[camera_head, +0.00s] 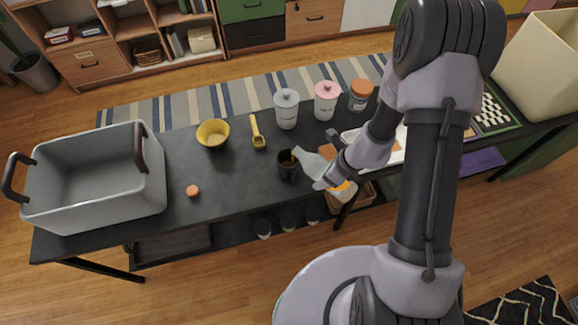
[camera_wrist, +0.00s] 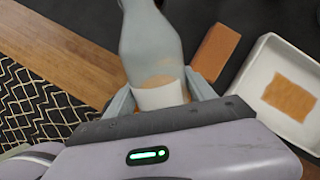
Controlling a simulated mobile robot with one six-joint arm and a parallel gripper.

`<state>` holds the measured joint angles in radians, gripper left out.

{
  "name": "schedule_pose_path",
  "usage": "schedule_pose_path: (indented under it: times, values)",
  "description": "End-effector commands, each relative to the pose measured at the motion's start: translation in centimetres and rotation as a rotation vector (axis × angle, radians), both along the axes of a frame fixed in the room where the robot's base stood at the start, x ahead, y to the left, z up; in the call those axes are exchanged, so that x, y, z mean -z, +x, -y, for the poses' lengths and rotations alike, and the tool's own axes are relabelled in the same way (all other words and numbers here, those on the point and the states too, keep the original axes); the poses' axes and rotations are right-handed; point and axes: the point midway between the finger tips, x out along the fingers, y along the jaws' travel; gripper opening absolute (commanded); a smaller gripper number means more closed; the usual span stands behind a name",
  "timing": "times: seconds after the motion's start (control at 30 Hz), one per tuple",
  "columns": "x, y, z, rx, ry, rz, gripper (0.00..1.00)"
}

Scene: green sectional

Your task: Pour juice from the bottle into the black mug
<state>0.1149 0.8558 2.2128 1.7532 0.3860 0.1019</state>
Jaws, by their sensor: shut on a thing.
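The black mug (camera_head: 289,166) stands upright on the dark table, with brownish content showing inside. The bottle (camera_head: 309,160) is pale and translucent, tilted, with its neck toward the mug's rim; I cannot tell whether it touches the rim. An orange tint shows near the bottle's lower end. My gripper (camera_head: 334,179) is shut on the bottle. In the wrist view the bottle (camera_wrist: 150,45) lies between the fingers of my gripper (camera_wrist: 168,95), with a white label band near them. The mug is not visible in the wrist view.
A grey bin (camera_head: 95,185) stands on the table at left. A yellow bowl (camera_head: 213,134), yellow scoop (camera_head: 257,135), orange cap (camera_head: 193,190) and lidded jars (camera_head: 286,110) are on the table. A white tray (camera_wrist: 290,85) lies right of the bottle. The table between bin and mug is mostly clear.

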Motion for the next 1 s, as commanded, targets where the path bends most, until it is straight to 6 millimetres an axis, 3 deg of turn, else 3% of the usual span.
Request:
schedule_pose_path:
  times: [1.0]
  values:
    - [-0.46, -0.07, 0.11, -0.001, -0.034, -0.022, 0.00]
